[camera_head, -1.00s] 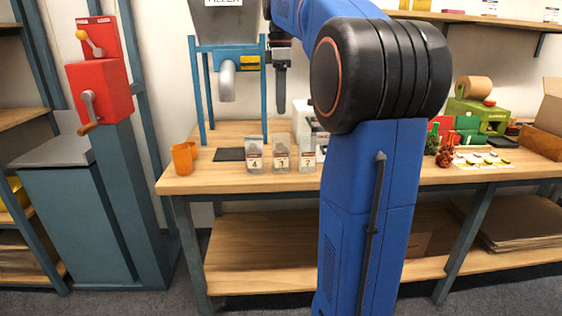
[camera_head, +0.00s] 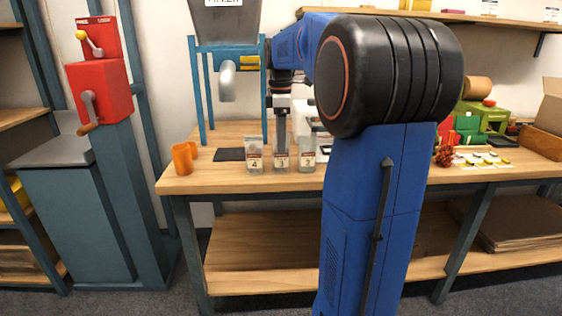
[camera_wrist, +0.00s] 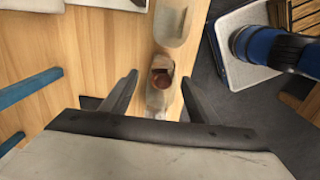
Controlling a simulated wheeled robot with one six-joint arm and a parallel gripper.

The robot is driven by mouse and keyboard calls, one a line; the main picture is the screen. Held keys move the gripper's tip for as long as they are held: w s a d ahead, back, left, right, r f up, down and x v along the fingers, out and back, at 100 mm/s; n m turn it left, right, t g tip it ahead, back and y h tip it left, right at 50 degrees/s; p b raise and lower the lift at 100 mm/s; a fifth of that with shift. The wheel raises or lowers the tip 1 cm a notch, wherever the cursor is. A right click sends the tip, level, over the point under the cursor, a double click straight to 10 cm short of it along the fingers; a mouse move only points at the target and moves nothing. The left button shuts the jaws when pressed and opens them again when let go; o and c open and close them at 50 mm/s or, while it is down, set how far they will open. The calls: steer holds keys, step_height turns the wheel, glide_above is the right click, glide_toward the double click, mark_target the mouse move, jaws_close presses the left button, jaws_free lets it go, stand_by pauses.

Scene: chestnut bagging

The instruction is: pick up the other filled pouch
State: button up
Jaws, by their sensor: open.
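Three clear pouches with labels stand in a row at the bench's front edge in the head view: a left pouch (camera_head: 254,155) marked 4, a middle pouch (camera_head: 281,161) and a right pouch (camera_head: 306,157). My gripper (camera_head: 281,131) points down right above the middle pouch. In the wrist view my gripper (camera_wrist: 159,78) is open, with one finger on each side of a pouch (camera_wrist: 157,98) that has something brown inside its open top. Contact cannot be told. Another pouch (camera_wrist: 172,22), pale inside, stands beyond it. The left pouch is not visible there.
The wooden bench (camera_head: 225,180) carries an orange cup (camera_head: 183,158) at left and a dark pad (camera_head: 229,154). A filler hopper on a blue frame (camera_head: 227,45) stands behind. Red and green items, a green machine (camera_head: 485,115) and a carton (camera_head: 546,125) are at right.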

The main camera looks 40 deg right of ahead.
step_height(320, 180, down, 5)
steer(key=shift+a+r, duration=0.1)
stand_by(0.3)
steer(key=c, duration=1.2)
